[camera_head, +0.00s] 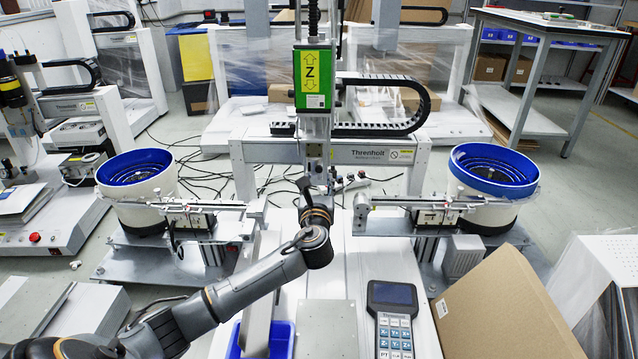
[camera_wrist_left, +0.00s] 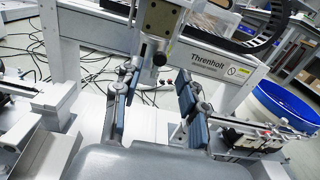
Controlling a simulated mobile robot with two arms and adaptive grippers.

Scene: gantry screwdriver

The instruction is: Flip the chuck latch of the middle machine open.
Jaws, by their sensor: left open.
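The middle machine has a green Z-axis head (camera_head: 313,78) with a metal spindle and chuck (camera_head: 317,150) hanging below it. In the left wrist view the chuck (camera_wrist_left: 153,50) is near the top centre, with a small dark round piece (camera_wrist_left: 160,60) at its lower right. I cannot tell whether this piece is the latch, or how the latch stands. My left gripper (camera_head: 318,192) is just below and in front of the chuck, partly hiding its lower end. In the left wrist view its fingers (camera_wrist_left: 158,73) are spread, with nothing between them. My right gripper is not in view.
Blue-lined feeder bowls stand left (camera_head: 138,175) and right (camera_head: 492,172), with feeder rails (camera_head: 410,203) reaching inward. The gantry crossbeam (camera_head: 385,152) is behind the chuck. A control pendant (camera_head: 393,318), a cardboard box (camera_head: 510,310) and a blue bin (camera_head: 283,340) are in front.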

